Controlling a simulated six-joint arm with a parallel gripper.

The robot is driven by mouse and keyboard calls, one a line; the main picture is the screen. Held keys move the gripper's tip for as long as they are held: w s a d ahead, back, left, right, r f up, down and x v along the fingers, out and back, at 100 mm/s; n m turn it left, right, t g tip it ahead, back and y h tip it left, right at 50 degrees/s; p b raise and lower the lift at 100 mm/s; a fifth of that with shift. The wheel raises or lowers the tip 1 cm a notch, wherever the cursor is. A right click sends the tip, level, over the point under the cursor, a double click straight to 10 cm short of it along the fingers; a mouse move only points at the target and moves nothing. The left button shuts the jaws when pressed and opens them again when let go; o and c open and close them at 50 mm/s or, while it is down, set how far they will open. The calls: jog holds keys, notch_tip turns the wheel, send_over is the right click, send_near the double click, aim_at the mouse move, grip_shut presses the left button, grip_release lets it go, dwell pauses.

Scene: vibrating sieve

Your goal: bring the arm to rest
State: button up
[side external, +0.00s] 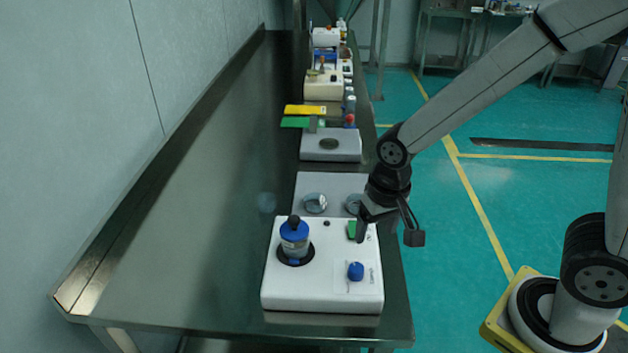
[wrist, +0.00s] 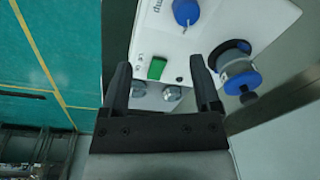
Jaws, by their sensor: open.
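My gripper (side external: 362,228) is over the right rear part of the white sieve machine (side external: 322,293) in the side view. In the wrist view my gripper (wrist: 160,88) is open, with nothing between its two fingers. A green switch (wrist: 157,68) on the machine shows between the fingertips. In the side view the same green switch (side external: 352,230) is partly hidden by the gripper. I cannot tell whether a fingertip touches the machine. A blue knob (side external: 356,271) is on the machine's front right. A blue-topped container (side external: 295,238) stands upright in the round dark seat at its left.
Behind the machine is a grey plate (side external: 336,183) with round metal pieces (side external: 315,203). Farther back stand a scale (side external: 331,146), yellow (side external: 305,110) and green (side external: 296,123) items and more equipment. The left of the dark bench (side external: 190,220) is clear along the wall.

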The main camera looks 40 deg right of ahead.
jog(key=s+d+n+t, duration=0.1)
jog(key=s+d+n, duration=0.1)
jog(key=d, duration=0.4)
jog(key=shift+f+n+t, duration=0.25)
jog(key=shift+n+t, duration=0.05)
jog(key=shift+n, duration=0.6)
